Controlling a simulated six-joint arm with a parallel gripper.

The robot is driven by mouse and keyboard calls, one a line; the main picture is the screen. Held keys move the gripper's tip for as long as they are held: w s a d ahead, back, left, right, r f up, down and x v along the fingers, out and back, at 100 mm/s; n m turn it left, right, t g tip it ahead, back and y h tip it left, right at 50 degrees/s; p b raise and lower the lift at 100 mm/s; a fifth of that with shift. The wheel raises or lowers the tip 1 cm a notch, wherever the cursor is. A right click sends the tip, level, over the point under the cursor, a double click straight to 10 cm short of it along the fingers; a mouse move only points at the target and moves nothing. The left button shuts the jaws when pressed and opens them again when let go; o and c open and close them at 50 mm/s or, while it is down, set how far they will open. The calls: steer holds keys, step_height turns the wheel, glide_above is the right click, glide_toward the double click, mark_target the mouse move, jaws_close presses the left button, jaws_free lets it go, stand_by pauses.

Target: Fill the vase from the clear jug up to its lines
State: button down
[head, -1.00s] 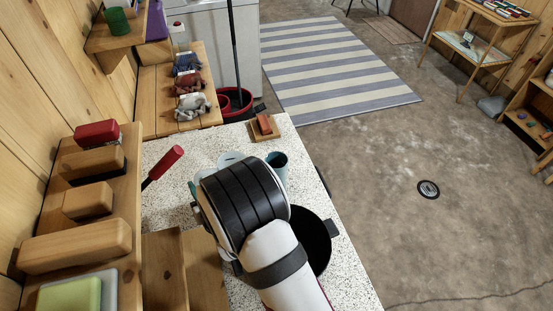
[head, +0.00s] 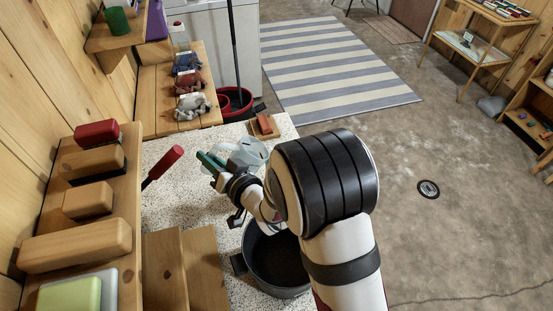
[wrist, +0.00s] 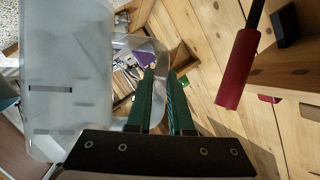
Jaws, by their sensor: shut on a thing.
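My gripper (head: 207,163) has green fingers, which also show in the wrist view (wrist: 163,85). It is shut on the clear jug (head: 248,152), apparently at its handle side, above the speckled counter. The jug fills the left of the wrist view (wrist: 65,85), with a short dark mark on its wall. It looks tilted, but I cannot tell how far, and I cannot make out its water level. The vase is not clearly visible in the head view; my arm and the jug cover that area. A teal patch at the wrist view's left edge may be part of it.
A dark pot (head: 277,262) stands on the counter (head: 165,210) below my arm. A red-handled tool (head: 163,165) sticks up at the left. A small tray with an orange-brown block (head: 264,124) lies behind the jug. Wooden shelves with blocks line the left.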

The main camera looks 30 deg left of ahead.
mark_target(217, 151)
steer(key=shift+w+d+r+m+y, duration=0.25)
steer(key=shift+r+m, duration=0.1)
steer(key=shift+r, duration=0.25)
steer(key=shift+w+d+r+m+y, duration=0.15)
steer(key=shift+w+r+m+y, duration=0.15)
steer(key=shift+r, duration=0.25)
steer(key=shift+w+d+r+m+y, duration=0.2)
steer(key=shift+d+m+y, duration=0.05)
steer(key=shift+m, duration=0.5)
steer(key=shift+w+d+r+m+y+b, duration=0.2)
steer(key=shift+w+d+r+m, duration=0.1)
steer(key=shift+r+m, duration=0.2)
steer(key=shift+w+d+r+m+y+b, duration=0.15)
steer(key=shift+w+d+r+m+y, duration=0.15)
steer(key=shift+r, duration=0.25)
steer(key=shift+w+d+r+m+y+b, duration=0.15)
steer(key=shift+w+d+r+m, duration=0.1)
steer(key=shift+r+m, duration=0.25)
stand_by(0.6)
